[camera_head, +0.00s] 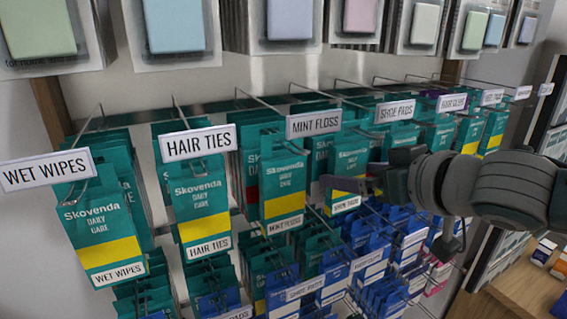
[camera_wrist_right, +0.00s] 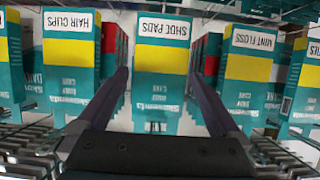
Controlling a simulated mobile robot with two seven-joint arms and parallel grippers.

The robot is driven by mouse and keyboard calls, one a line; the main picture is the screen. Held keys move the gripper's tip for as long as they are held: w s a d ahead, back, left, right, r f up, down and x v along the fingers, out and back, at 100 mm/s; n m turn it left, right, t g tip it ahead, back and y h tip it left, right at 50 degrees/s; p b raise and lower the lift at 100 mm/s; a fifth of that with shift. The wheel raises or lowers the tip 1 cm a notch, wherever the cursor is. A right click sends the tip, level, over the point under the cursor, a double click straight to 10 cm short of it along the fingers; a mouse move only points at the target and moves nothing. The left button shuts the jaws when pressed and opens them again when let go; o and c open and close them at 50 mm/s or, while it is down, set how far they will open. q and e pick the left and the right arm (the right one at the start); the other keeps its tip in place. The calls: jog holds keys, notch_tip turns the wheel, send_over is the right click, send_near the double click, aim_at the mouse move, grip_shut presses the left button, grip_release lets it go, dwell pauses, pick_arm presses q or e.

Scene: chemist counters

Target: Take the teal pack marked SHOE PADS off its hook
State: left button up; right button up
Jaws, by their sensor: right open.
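The teal SHOE PADS pack (camera_head: 350,160), with a yellow band and a white label, hangs at the front of its hook in the upper row. In the right wrist view the pack (camera_wrist_right: 160,92) is upside down and centred between the fingers. My right gripper (camera_head: 345,184) is open, with its fingers at the pack's lower part. One finger lies to each side of the pack in the right wrist view; I cannot tell whether they touch it. The SHOE PADS hook sign (camera_head: 395,111) is above and right of the pack. My left gripper is not in view.
Teal MINT FLOSS packs (camera_head: 283,180) hang to the left and HAIR CLIPS packs (camera_wrist_right: 72,60) are on the other side. Lower hooks hold blue packs (camera_head: 395,245). Blister packs (camera_head: 290,20) hang above. A wooden counter (camera_head: 510,290) stands at right.

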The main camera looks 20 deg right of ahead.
jog(key=shift+w+a+f, duration=0.1)
jog(key=shift+w+f, duration=0.1)
jog(key=shift+w, duration=0.3)
jog(key=shift+c, duration=0.4)
jog(key=c, duration=1.1)
jog(key=shift+r, duration=0.15)
jog(key=shift+r+p, duration=0.3)
jog(key=shift+p, duration=0.25)
jog(key=shift+s, duration=0.2)
jog(key=shift+s+d+p, duration=0.2)
jog(key=shift+s+p, duration=0.4)
jog(key=shift+s, duration=0.65)
jog(key=shift+s+d+p, duration=0.15)
jog(key=shift+s+p, duration=0.45)
jog(key=shift+s, duration=0.7)
jog(key=shift+s+d+p, duration=0.2)
jog(key=shift+s+p, duration=0.4)
jog(key=shift+s, duration=0.65)
